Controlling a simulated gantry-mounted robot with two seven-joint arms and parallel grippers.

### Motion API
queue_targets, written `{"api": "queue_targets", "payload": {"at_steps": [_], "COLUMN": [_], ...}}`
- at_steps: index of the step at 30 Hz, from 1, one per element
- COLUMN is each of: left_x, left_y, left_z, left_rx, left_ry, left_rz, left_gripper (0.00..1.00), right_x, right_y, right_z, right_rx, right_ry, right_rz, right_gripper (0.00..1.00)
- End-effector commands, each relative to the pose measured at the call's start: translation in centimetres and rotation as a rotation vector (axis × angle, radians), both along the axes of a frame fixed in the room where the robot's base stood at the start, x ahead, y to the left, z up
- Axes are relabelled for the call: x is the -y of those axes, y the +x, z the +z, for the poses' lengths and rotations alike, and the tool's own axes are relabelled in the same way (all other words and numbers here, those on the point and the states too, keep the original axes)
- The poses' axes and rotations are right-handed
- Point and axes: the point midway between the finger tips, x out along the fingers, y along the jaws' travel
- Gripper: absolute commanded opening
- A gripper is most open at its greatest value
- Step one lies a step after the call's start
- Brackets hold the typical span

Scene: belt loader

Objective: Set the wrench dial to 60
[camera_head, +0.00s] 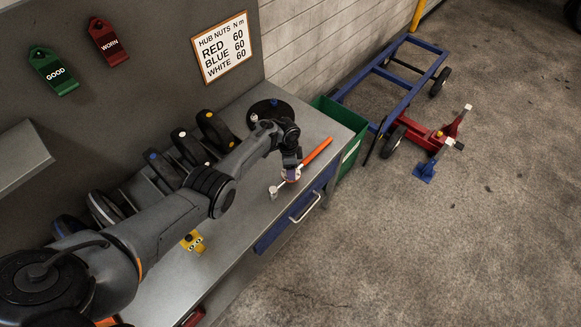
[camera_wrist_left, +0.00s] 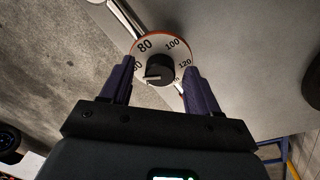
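The torque wrench (camera_head: 317,152) lies on the grey bench top, with its orange handle toward the back right and its metal head toward the front left. Its round white dial (camera_wrist_left: 145,46) shows in the left wrist view, with 80, 100 and 120 readable and a number left of 80 partly hidden. The black knob (camera_wrist_left: 160,68) at its centre has a pale pointer directed left, near the partly hidden number. My left gripper (camera_head: 291,174) is over the dial. Its purple fingers (camera_wrist_left: 158,70) are apart on either side of the knob, with visible gaps. My right gripper is out of view.
A wall sign (camera_head: 224,47) lists red, blue and white hub nuts at 60. Several wheels (camera_head: 215,130) stand along the bench's back. A yellow object (camera_head: 193,241) sits near the front edge. A green bin (camera_head: 352,150) stands beside the bench, with a blue trolley frame (camera_head: 397,85) beyond.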

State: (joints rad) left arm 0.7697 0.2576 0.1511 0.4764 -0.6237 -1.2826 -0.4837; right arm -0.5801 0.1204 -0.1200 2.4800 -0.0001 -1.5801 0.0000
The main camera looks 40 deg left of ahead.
Motion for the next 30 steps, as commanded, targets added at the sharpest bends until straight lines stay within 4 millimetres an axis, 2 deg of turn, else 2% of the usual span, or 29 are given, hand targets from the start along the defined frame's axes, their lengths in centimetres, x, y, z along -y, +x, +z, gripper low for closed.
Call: {"api": "queue_targets", "payload": {"at_steps": [7, 11, 24, 30], "left_x": [0.0, -0.1, -0.8, -1.0], "left_y": [0.0, 0.1, 0.3, 0.3], "left_z": [0.2, 1.1, 8.0, 10.1], "left_rx": [0.0, 0.002, 0.002, 0.001], "left_ry": [0.0, -0.001, -0.001, -0.001], "left_rz": [0.0, 0.001, 0.0, 0.0], "left_gripper": [0.61, 0.61, 0.61, 0.61], "right_x": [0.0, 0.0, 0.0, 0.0], "right_y": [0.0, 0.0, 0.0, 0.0], "right_z": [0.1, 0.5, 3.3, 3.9], "right_rx": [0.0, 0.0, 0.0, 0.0], "right_ry": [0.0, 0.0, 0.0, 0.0], "right_rz": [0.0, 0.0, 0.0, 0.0], "right_gripper": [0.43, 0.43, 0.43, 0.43]}}
